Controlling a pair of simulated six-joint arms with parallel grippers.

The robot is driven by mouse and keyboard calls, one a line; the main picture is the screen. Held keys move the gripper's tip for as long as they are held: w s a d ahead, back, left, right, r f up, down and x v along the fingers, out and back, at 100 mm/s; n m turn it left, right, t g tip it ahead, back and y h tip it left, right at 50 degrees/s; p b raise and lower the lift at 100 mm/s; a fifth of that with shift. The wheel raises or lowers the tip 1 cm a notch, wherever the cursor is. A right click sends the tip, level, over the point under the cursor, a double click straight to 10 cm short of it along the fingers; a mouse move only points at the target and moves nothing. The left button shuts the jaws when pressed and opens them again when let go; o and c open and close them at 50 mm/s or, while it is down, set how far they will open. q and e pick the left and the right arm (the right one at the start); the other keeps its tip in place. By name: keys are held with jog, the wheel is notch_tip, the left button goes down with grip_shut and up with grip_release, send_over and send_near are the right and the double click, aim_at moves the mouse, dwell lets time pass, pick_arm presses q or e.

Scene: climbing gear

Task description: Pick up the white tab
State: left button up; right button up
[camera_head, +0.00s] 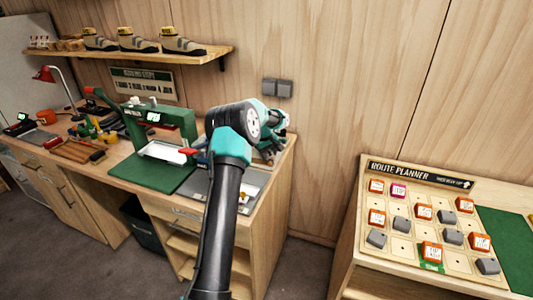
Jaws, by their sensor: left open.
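I cannot single out a white tab for certain. My left arm rises from the bottom centre and bends over the workbench. My left gripper (270,150) is beyond the bend, over the bench's right end, and is open. The arm hides much of the bench there, and I cannot see anything between the fingers. A green press-like machine (178,118) stands left of the arm, with a white tray (165,152) at its front. My right gripper is out of view.
A red-tipped item (189,151) shows beside my arm. Shoes stand on a wall shelf (200,55). The green mat (150,174) is mostly clear.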

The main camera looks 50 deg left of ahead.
pick_arm(q)
jog(key=shift+c, duration=0.2)
jog(key=c, duration=0.6)
jog(key=shift+r, duration=0.1)
jog(key=shift+r, duration=1.3)
jog(key=shift+s+d+r, duration=0.25)
jog(key=shift+d+r, duration=0.05)
jog(key=shift+r, duration=0.15)
jog(key=s+d, duration=0.3)
jog(key=s+d+r, duration=0.1)
jog(key=s+d, duration=0.2)
jog(key=d, duration=0.1)
jog(key=s+d, duration=0.4)
jog(key=shift+d+r, duration=0.15)
jog(key=shift+d, duration=0.1)
